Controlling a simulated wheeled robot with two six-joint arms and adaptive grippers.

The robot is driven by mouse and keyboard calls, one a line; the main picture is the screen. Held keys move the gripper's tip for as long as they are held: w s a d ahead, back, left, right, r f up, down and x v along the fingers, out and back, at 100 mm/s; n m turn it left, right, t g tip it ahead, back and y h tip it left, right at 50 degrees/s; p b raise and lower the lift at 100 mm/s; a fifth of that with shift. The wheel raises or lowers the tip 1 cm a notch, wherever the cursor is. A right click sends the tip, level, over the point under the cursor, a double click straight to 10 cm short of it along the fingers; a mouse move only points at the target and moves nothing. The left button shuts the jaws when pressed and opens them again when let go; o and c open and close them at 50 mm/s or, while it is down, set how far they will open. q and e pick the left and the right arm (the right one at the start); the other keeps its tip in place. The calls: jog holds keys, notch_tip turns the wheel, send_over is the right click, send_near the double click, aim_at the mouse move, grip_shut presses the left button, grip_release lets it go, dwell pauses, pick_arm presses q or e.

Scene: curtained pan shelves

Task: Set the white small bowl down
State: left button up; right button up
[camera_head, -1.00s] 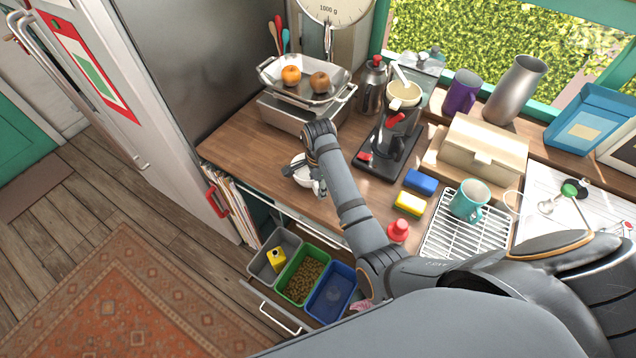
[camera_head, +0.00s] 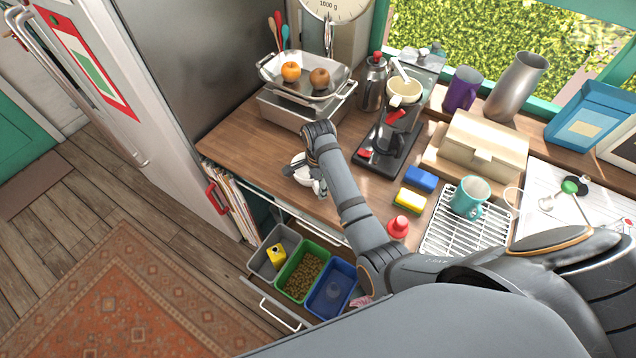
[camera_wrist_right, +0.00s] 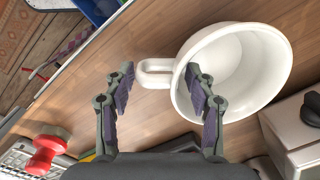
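The white small bowl (camera_head: 299,172) is on the wooden counter near its front edge, partly hidden by my right gripper (camera_head: 319,184) in the head view. In the right wrist view the bowl (camera_wrist_right: 262,70) looks upright and empty, with a loop handle (camera_wrist_right: 156,73) on its left side. My right gripper (camera_wrist_right: 163,90) has its fingers spread apart, with the handle between them. One finger overlaps the bowl's rim in that view. I cannot tell whether it touches the bowl. My left gripper is not in view.
An open drawer with grey, green (camera_head: 303,272) and blue bins is below the counter edge. Bare counter (camera_head: 240,150) lies left of the bowl.

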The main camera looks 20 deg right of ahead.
jog(key=shift+o, duration=1.1)
jog(key=shift+r, duration=0.1)
jog(key=r, duration=0.7)
jog(key=shift+s+r, duration=0.2)
grip_shut()
dwell(0.6)
